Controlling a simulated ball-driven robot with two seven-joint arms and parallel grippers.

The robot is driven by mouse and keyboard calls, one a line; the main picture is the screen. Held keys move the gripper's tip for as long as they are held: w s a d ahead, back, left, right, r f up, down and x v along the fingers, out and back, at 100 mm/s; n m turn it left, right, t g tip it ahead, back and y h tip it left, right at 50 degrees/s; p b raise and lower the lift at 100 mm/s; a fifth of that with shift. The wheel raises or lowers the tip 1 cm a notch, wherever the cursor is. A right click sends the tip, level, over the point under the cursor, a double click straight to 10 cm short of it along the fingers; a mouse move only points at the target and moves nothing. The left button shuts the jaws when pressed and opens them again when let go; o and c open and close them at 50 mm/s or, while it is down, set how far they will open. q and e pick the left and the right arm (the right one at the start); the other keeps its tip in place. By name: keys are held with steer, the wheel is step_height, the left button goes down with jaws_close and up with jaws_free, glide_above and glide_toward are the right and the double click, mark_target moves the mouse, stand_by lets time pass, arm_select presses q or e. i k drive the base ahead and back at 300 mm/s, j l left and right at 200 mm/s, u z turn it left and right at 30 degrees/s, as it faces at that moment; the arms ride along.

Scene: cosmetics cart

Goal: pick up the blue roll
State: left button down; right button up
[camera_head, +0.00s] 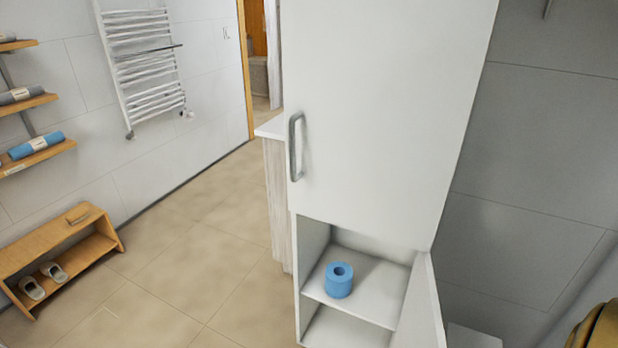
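The blue roll (339,280) stands upright on a shelf in the open lower compartment of a tall white cabinet (385,110). The hole in its top shows. It sits near the front left of the shelf (372,308), with bare shelf to its right. Neither of my grippers shows in the head view.
The cabinet's lower door (425,308) stands open on the right side. The upper door, with its metal handle (294,146), is shut. A wooden bench (55,250) with slippers is at the left, below wall shelves holding rolled towels (36,145). The tiled floor (190,265) between is clear.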

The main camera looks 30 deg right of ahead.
mark_target(339, 274)
steer(key=i+j, duration=0.25)
steer(key=i, duration=0.2)
steer(key=i+j, duration=0.3)
steer(key=i, duration=0.15)
steer(key=i+z, duration=0.2)
steer(key=z, duration=0.3)
steer(key=i+j+z, duration=0.2)
steer(key=z, duration=0.3)
steer(key=i+j+z, duration=0.2)
steer(key=z, duration=0.3)
steer(key=i+j+z, duration=0.1)
steer(key=j+z, duration=0.2)
steer(key=z, duration=0.15)
steer(key=i+j+z, duration=0.1)
steer(key=j+z, duration=0.2)
steer(key=z, duration=0.2)
steer(key=j+z, duration=0.35)
steer(key=z, duration=0.15)
